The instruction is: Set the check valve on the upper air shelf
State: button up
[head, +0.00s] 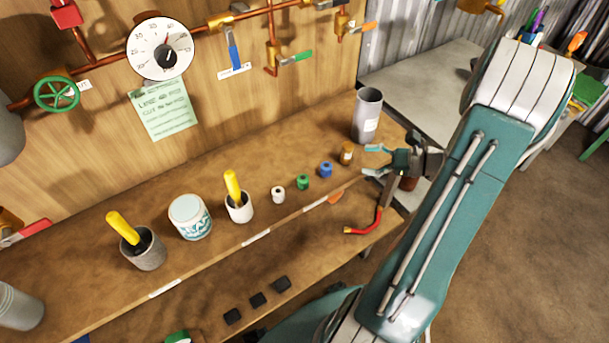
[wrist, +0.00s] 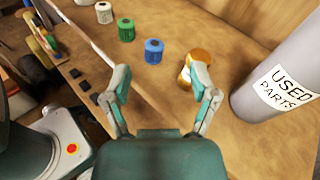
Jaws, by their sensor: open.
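A small brass-coloured fitting (head: 347,154), which looks like the check valve, stands on the upper wooden shelf (head: 300,150) near its right end. In the wrist view the brass fitting (wrist: 199,54) is just beyond the right fingertip, which partly covers it. My gripper (head: 369,160) is open and empty, just right of the fitting in the head view. In the wrist view my gripper (wrist: 161,78) has bare wood between its fingers. I cannot tell whether the right finger touches the fitting.
Blue (head: 326,169), green (head: 303,182) and white (head: 278,194) spools stand in a row left of the fitting. A grey "USED PARTS" cylinder (wrist: 270,85) stands close on the right. Black blocks (head: 258,299) and a red bent handle (head: 365,226) are lower down.

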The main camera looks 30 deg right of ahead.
jog(key=a+r+n+g+h, duration=0.1)
jog(key=a+r+n+g, duration=0.3)
jog(key=a, duration=0.4)
jog(key=a+r+n+g+h, duration=0.2)
jog(key=a+r+n+g, duration=0.1)
jog(key=a+n+g, duration=0.3)
jog(key=s+a+r+n+t+h, duration=0.4)
jog(key=s+a+r+n+h, duration=0.4)
jog(key=n, duration=0.6)
jog(key=shift+a+r+t+h, duration=0.35)
jog(key=shift+a+r, duration=0.4)
jog(key=shift+a, duration=0.5)
jog(key=shift+s+a+n, duration=0.1)
jog(key=shift+a+n, duration=0.1)
jog(key=shift+n, duration=0.1)
